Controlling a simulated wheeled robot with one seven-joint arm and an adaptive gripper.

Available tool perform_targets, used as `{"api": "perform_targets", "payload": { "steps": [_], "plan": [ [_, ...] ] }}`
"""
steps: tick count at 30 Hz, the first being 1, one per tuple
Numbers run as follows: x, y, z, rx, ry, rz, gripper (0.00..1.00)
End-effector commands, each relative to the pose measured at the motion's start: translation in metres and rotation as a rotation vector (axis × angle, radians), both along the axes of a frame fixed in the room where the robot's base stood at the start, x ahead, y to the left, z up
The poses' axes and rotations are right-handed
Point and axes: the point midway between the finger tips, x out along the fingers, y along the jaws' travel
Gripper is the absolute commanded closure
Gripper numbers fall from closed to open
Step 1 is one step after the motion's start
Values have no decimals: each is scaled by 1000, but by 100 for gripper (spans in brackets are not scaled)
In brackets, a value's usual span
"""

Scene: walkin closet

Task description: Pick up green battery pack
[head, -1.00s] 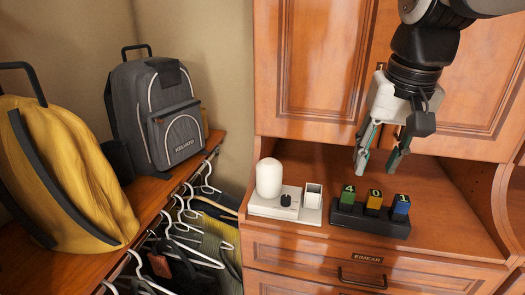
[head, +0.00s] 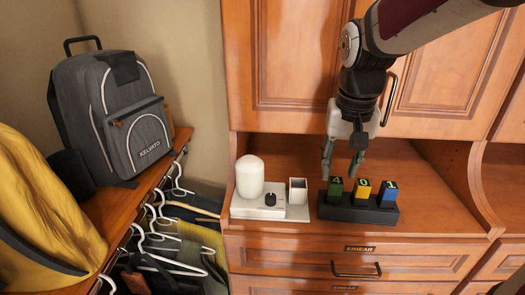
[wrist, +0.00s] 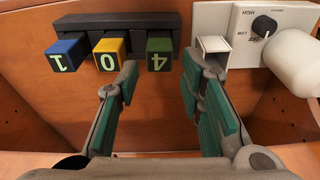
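The green battery pack (head: 336,188) is a small block marked 4. It stands in the left slot of a black holder (head: 357,213), beside a yellow block (head: 362,189) marked 0 and a blue block (head: 387,193) marked 1. In the wrist view the green pack (wrist: 159,53) is at the upper middle, ahead of the fingers and apart from them. My gripper (head: 341,172) is open and empty, pointing down just above and behind the green pack in the head view. In the wrist view its green-padded fingers (wrist: 160,90) are spread apart.
A white device with a rounded lamp (head: 250,177), a dark knob (head: 270,199) and a square open socket (head: 298,191) sits left of the holder. Cabinet doors (head: 290,60) rise above the shelf. A grey backpack (head: 120,115) rests on the left shelf.

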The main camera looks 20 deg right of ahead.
Motion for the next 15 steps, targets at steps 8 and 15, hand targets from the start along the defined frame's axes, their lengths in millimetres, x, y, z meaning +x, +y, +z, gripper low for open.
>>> {"api": "perform_targets", "payload": {
  "steps": [8, 15],
  "plan": [
    [5, -3, -36, 0, 4, -1, 65],
    [7, -4, -50, 0, -1, 0, 65]
  ]
}}
